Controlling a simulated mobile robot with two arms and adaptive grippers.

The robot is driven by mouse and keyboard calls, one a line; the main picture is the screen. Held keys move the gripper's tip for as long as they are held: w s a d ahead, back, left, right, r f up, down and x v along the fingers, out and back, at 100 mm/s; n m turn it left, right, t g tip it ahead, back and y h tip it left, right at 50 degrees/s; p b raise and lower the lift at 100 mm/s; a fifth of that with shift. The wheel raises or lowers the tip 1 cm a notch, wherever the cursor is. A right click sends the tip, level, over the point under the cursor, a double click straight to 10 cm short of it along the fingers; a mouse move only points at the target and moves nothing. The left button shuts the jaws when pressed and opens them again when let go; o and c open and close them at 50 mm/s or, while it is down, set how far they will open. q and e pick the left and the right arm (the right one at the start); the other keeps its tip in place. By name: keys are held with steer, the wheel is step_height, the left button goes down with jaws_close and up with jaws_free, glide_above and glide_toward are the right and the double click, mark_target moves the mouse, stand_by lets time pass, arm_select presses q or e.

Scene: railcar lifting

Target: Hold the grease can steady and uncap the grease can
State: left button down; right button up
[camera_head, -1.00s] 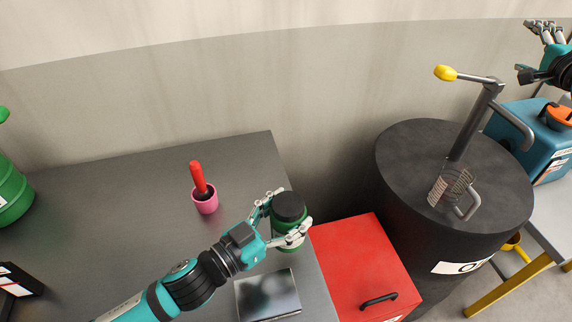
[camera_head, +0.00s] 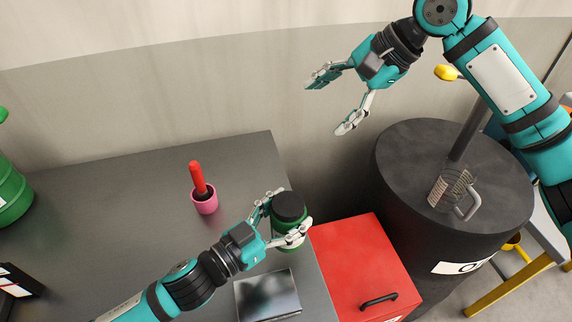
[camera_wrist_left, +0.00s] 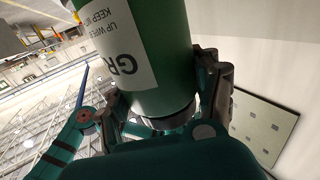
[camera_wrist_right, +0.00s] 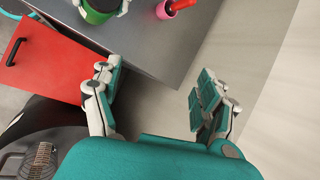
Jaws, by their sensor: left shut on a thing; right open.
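The grease can (camera_head: 286,236) is a green can with a white label, standing near the right edge of the grey table. Its black cap (camera_head: 289,207) is on top. My left gripper (camera_head: 290,215) is shut around the can from the left; in the left wrist view the green can (camera_wrist_left: 160,50) fills the space between the fingers. My right gripper (camera_head: 328,108) is open and empty, in the air above and to the right of the can. In the right wrist view the green can (camera_wrist_right: 97,12) shows at the top, partly cut off, beyond the open right fingers (camera_wrist_right: 155,95).
A pink cup (camera_head: 205,204) with a red-handled tool (camera_head: 198,178) stands behind the can. A shiny flat square (camera_head: 268,296) lies in front. A red cabinet (camera_head: 365,262) and a black drum (camera_head: 420,190) stand to the right. A green container (camera_head: 12,190) is far left.

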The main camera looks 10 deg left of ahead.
steer(key=s+a+f+n+g+h, duration=0.1)
steer(key=s+a+f+n+h, duration=0.2)
steer(key=s+a, duration=0.25)
steer(key=n+h, duration=0.2)
steer(key=h, duration=0.2)
glide_above(285, 203)
step_height(285, 203, down, 2)
steer(key=shift+w+f, duration=0.15)
steer(key=shift+f, duration=0.05)
steer(key=shift+s+f, duration=0.25)
steer(key=shift+d+f, duration=0.1)
steer(key=shift+f, duration=3.85)
steer(key=c, duration=1.1)
steer(key=o, duration=1.1)
steer(key=shift+o, duration=0.2)
steer(key=shift+r, duration=0.15)
